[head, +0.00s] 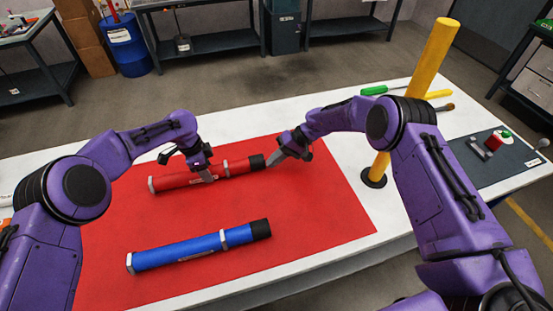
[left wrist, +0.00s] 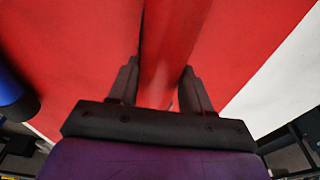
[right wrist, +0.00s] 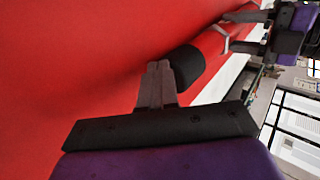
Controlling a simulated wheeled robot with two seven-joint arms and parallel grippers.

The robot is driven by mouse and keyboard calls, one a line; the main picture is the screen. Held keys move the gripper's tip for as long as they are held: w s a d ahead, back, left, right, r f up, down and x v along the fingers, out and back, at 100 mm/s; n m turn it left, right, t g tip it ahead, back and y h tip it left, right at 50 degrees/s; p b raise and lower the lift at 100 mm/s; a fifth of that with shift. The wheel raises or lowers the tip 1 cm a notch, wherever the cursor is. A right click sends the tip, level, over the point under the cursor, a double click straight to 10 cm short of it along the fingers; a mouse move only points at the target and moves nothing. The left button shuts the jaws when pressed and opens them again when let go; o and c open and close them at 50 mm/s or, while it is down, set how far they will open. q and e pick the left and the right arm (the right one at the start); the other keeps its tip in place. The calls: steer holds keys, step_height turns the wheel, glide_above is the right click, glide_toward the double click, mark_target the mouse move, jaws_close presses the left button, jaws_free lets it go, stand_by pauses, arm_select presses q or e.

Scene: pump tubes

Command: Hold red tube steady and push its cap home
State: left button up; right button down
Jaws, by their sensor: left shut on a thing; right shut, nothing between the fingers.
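The red tube (head: 181,182) lies on the red mat (head: 320,225), with a grey band near each end and a black cap (head: 257,162) at its right end. My left gripper (head: 206,176) is shut on the tube's middle from above; the tube shows between its fingers in the left wrist view (left wrist: 163,60). My right gripper (head: 273,160) is shut and empty at the cap's outer end. In the right wrist view its fingertips (right wrist: 158,70) are beside the black cap (right wrist: 186,66); I cannot tell whether they touch it.
A blue tube (head: 180,252) with a black cap lies nearer on the mat. A yellow post (head: 420,75) stands on the white table right of the mat. Screwdrivers (head: 382,90) and a dark grey pad (head: 500,165) are behind and right. The mat's right part is clear.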

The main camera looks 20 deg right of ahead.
mark_target(262, 164)
steer(key=shift+a, duration=1.95)
arm_select(q)
steer(key=shift+d, duration=0.1)
arm_select(e)
steer(key=shift+s, duration=0.1)
steer(key=d, duration=0.3)
steer(key=shift+d, duration=0.4)
steer(key=v, duration=1)
steer(key=shift+d, duration=0.3)
arm_select(q)
steer(key=o, duration=1.4)
